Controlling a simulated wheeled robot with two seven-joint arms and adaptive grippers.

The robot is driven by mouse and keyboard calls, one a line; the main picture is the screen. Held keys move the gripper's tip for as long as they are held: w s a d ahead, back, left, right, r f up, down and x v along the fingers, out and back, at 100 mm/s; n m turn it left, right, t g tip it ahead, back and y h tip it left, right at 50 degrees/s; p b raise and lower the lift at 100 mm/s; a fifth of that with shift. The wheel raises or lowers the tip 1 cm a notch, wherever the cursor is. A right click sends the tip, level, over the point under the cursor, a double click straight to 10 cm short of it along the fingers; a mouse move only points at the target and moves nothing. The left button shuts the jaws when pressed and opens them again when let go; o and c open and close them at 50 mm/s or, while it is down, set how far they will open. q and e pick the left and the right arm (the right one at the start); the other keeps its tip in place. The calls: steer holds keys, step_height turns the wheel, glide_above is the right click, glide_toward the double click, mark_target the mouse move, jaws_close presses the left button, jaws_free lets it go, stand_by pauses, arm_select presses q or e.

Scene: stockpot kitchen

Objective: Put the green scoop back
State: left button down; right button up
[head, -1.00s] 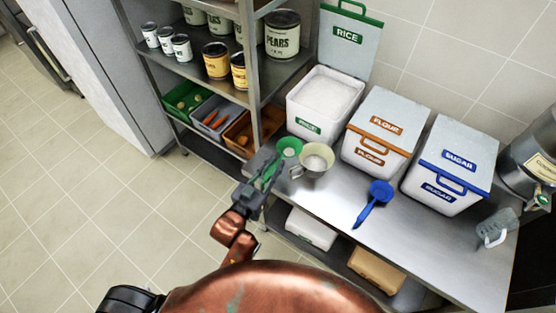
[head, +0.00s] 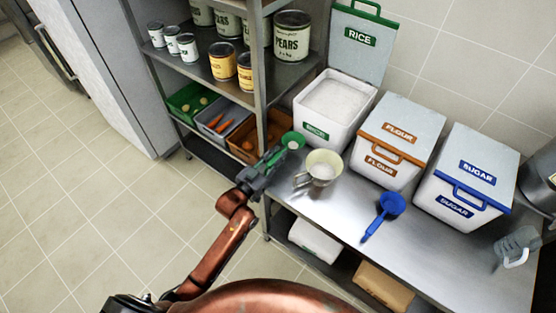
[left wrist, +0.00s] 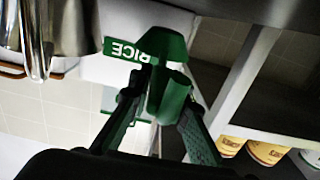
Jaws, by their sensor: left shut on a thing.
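The green scoop (head: 292,141) is held by its handle in my left gripper (head: 266,166), at the front left of the rice bin (head: 322,133). My left gripper is shut on the handle. In the left wrist view the scoop (left wrist: 168,45) points away between the fingers (left wrist: 165,110), overlapping the upside-down RICE label. The rice bin has a green label and is open, its lid (head: 361,40) standing up behind it. White rice shows inside. I cannot tell whether the scoop touches the bin or holds anything. My right gripper is not in view.
The flour bin (head: 395,140) and sugar bin (head: 465,180) are closed. A blue scoop (head: 385,214) lies on the steel counter (head: 345,213). A shelf post (head: 259,85) rises just left of the scoop.

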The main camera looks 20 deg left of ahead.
arm_select(q)
steer(key=shift+w+a+f, duration=0.1)
steer(key=shift+w+f, duration=0.15)
step_height(320, 180, down, 4)
steer(key=shift+w+a+r+b, duration=0.1)
steer(key=shift+r+b, duration=0.15)
steer(key=shift+b, duration=0.55)
steer(key=shift+r, duration=0.1)
steer(key=c, duration=1.8)
jaws_free()
steer(key=shift+s+a, duration=0.1)
steer(key=shift+s, duration=0.15)
steer(key=p+v, duration=0.2)
steer(key=v, duration=0.9)
steer(key=shift+s, duration=0.25)
